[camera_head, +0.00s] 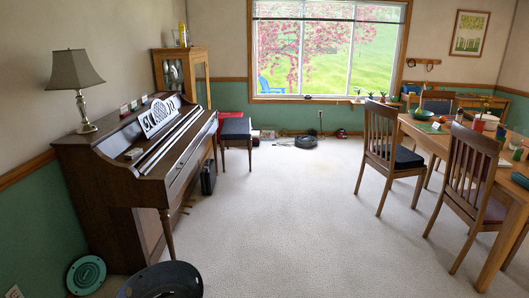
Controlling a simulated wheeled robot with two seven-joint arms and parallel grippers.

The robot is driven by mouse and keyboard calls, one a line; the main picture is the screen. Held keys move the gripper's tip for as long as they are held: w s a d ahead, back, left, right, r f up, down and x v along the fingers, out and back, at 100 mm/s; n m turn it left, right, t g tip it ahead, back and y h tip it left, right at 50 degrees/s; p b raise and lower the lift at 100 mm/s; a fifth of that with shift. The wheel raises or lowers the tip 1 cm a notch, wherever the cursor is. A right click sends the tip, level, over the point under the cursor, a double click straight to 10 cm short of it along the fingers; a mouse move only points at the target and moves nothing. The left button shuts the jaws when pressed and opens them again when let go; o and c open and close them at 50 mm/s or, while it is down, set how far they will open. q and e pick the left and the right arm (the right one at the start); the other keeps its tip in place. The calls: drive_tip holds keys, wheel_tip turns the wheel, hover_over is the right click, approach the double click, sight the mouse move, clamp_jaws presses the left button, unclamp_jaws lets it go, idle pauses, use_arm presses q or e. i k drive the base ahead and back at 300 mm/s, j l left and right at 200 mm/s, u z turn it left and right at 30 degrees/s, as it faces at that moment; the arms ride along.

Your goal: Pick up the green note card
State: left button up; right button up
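No green note card can be told for certain at this distance. A row of small coloured items (134,104), with red, green and pale tones, stands on top of the brown upright piano (125,165) at the left; it is too small to tell whether one is a note card. White sheet music (160,115) rests upright on the piano, behind the keys. Neither of my grippers is in view.
A table lamp (76,85) stands on the piano's near end. Chairs (380,150) and a dining table (508,165) stand at right. The carpet (290,215) between is clear.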

sight(134, 104)
drive_tip(key=i+l+z, duration=0.4)
drive_tip(key=i, duration=0.75)
drive_tip(key=i+j+z, duration=0.1)
drive_tip(key=i+z, duration=0.3)
drive_tip(key=i, duration=0.7)
drive_tip(key=i+j+u, duration=0.15)
drive_tip(key=i+u, duration=0.15)
drive_tip(key=i, duration=0.5)
drive_tip(key=i+u, duration=0.25)
drive_tip(key=i, duration=0.5)
drive_tip(key=i+l+u, duration=0.15)
drive_tip(key=i+u, duration=0.15)
drive_tip(key=i, duration=0.5)
